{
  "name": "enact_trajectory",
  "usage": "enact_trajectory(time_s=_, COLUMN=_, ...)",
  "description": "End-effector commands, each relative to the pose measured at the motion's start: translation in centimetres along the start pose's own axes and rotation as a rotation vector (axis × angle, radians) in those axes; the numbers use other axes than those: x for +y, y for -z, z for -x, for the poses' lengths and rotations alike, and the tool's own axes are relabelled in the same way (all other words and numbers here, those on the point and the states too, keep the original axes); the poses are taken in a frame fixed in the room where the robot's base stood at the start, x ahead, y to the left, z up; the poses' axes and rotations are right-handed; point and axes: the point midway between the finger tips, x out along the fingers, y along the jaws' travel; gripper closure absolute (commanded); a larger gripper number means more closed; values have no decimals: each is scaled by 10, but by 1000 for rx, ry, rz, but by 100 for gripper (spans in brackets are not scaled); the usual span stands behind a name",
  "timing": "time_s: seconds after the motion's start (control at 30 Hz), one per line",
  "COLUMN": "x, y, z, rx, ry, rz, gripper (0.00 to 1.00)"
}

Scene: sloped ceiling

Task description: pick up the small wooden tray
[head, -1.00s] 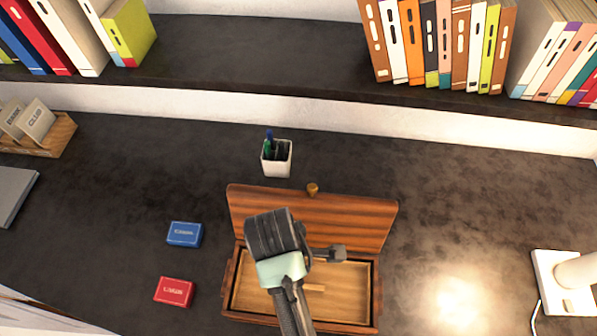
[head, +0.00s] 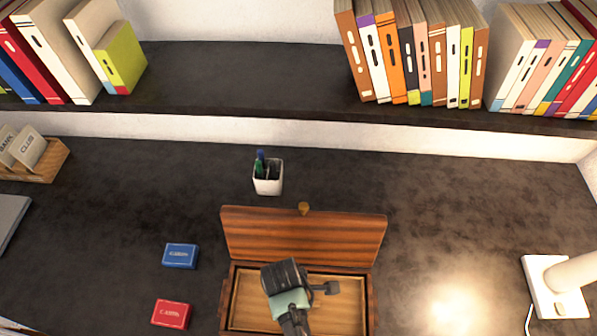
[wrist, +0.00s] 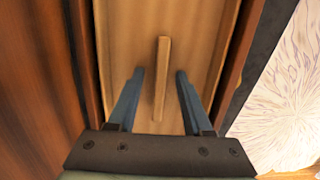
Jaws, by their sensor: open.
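The small wooden tray (head: 345,312) is light wood and sits inside an open dark-brown wooden box (head: 371,300). A thin raised bar (wrist: 161,85) runs along the tray's middle in the wrist view. My gripper (wrist: 160,72) is open, with one blue-grey finger on each side of this bar. Gaps show between the bar and both fingers. I cannot tell how close the fingertips are to the tray floor. In the head view, my gripper hides part of the tray and its bar. The tray's near end is cut off by the picture edge.
The box's lid (head: 303,238) stands open behind the tray. A pen cup (head: 268,182) is beyond it. A blue card box (head: 180,256) and a red one (head: 171,314) lie to the left. A white lamp (head: 550,285) stands far right. Dark desk between is clear.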

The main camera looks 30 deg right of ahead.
Motion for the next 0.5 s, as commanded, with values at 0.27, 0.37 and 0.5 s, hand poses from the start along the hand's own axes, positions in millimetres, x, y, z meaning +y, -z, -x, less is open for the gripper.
enact_trajectory(time_s=0.27, x=0, y=0, z=-1, rx=0, ry=-1, rz=-1, gripper=59)
enact_trajectory(time_s=0.37, x=0, y=0, z=-1, rx=0, ry=-1, rz=0, gripper=77)
enact_trajectory(time_s=0.5, x=0, y=0, z=-1, rx=0, ry=-1, rz=0, gripper=100)
